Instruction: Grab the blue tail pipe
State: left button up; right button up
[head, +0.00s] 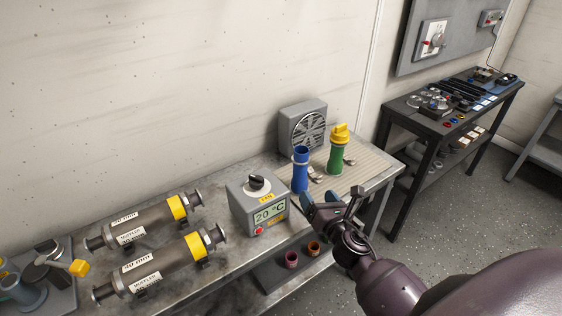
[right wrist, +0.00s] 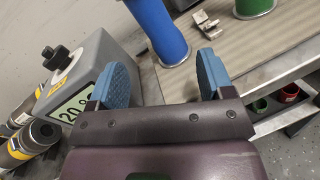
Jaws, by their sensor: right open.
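The blue tail pipe (head: 300,170) stands upright on the workbench, between the grey temperature box and the green pipe with a yellow top. It also shows in the right wrist view (right wrist: 158,28), just beyond the fingers, with its top cut off by the frame. My right gripper (head: 332,199) is just in front of the blue pipe, at the bench's front edge. In the right wrist view my right gripper (right wrist: 165,80) is open, its two blue-padded fingers apart with nothing between them. My left gripper is not in view.
The temperature box (head: 251,200) reads 20 °C, left of the pipe. The green pipe (head: 336,158) stands to the right, and a fan (head: 303,128) behind. Two mufflers (head: 145,221) lie farther left. Small cups (head: 291,259) sit on the lower shelf.

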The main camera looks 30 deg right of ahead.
aim_at(303, 177)
jog(key=shift+w+a+n, duration=0.1)
jog(key=shift+w+n, duration=0.05)
jog(key=shift+n, duration=0.85)
jog(key=shift+a+r+n, duration=0.15)
jog(key=shift+n, duration=0.85)
jog(key=w, duration=0.4)
jog(key=shift+w+d, duration=0.35)
jog(key=shift+d, duration=0.05)
jog(key=shift+w+d, duration=0.15)
jog(key=shift+w, duration=0.6)
jog(key=shift+w+d, duration=0.2)
jog(key=shift+w, duration=0.85)
jog(key=shift+w+d, duration=0.15)
jog(key=shift+w, duration=0.9)
jog(key=shift+c, duration=0.3)
